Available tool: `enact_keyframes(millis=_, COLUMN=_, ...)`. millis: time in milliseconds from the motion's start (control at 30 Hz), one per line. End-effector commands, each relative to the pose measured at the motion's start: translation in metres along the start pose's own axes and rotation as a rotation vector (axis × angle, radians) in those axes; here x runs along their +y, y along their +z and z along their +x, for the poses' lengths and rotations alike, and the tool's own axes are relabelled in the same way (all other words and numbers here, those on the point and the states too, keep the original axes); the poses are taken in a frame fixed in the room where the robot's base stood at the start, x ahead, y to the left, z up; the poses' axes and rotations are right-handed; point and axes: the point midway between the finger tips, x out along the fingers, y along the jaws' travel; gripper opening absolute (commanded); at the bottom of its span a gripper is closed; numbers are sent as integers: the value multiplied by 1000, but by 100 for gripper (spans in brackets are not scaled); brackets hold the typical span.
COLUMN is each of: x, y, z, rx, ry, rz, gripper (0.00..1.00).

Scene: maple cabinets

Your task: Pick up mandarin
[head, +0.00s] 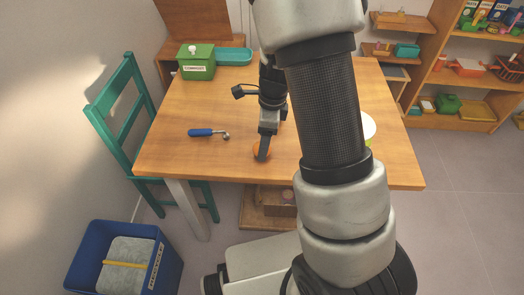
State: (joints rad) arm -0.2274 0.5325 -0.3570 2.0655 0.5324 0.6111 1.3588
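The mandarin (257,149) is a small orange round thing on the wooden table (190,108), near its front edge and about the middle. My gripper (264,152) points down at it from above. A dark finger covers part of the mandarin, and orange shows at both sides of it. The gripper is seen edge-on, so I cannot tell how far apart the fingers are or whether they touch the mandarin.
A blue-handled tool (203,132) lies to the left on the table. A green box (196,65) and a teal tray (234,57) stand at the back left. A white round object (368,127) is partly hidden behind my arm. A green chair (118,115) stands at the left.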

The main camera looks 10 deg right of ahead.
Motion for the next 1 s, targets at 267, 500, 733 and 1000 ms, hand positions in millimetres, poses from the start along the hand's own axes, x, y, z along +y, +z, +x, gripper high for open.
enact_keyframes(millis=267, x=0, y=0, z=18, rx=0, ry=0, rz=0, gripper=66)
enact_keyframes(millis=500, x=0, y=0, z=18, rx=0, ry=0, rz=0, gripper=37)
enact_keyframes(millis=733, x=0, y=0, z=18, rx=0, ry=-1, rz=0, gripper=18)
enact_keyframes(millis=1000, x=0, y=4, z=-4, rx=-2, ry=-2, rz=-3, gripper=18)
